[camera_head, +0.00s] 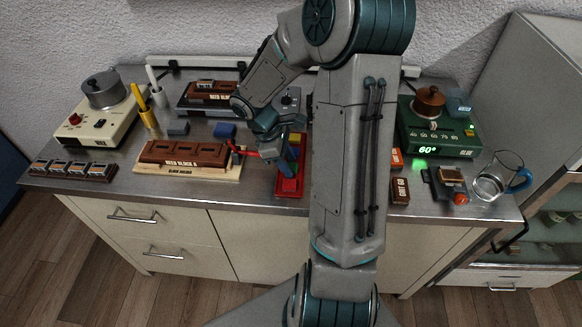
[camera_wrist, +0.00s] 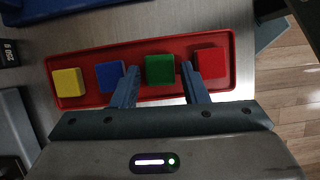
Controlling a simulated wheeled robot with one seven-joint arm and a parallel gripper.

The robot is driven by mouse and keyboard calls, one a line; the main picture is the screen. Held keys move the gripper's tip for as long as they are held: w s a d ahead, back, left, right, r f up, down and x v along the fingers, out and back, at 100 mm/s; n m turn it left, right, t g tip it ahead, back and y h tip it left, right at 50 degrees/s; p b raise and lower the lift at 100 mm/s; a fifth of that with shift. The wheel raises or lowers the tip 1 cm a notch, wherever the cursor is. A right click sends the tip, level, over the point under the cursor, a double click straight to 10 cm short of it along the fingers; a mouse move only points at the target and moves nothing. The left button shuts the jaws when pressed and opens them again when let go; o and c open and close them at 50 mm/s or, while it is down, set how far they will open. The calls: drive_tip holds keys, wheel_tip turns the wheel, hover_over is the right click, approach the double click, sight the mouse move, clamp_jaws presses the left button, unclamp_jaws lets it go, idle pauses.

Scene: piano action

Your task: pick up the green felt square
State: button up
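The green felt square (camera_wrist: 160,69) lies in a red tray (camera_wrist: 150,97), between a blue square (camera_wrist: 110,75) and a red square (camera_wrist: 211,63). A yellow square (camera_wrist: 68,82) is at the tray's left end. My gripper (camera_wrist: 160,78) is open, its two fingers on either side of the green square, with a gap visible at each side. I cannot tell how high the fingertips are above the tray. In the head view my gripper (camera_head: 288,168) is over the red tray (camera_head: 291,192), and the green square is hidden behind my arm and gripper.
A brown reed block (camera_head: 183,152) on a wooden base stands left of the tray. A green glue pot unit (camera_head: 440,130) and a glass jug (camera_head: 495,178) stand at the right. Bare metal bench shows around the tray.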

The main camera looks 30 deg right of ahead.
drive_tip(key=c, duration=0.7)
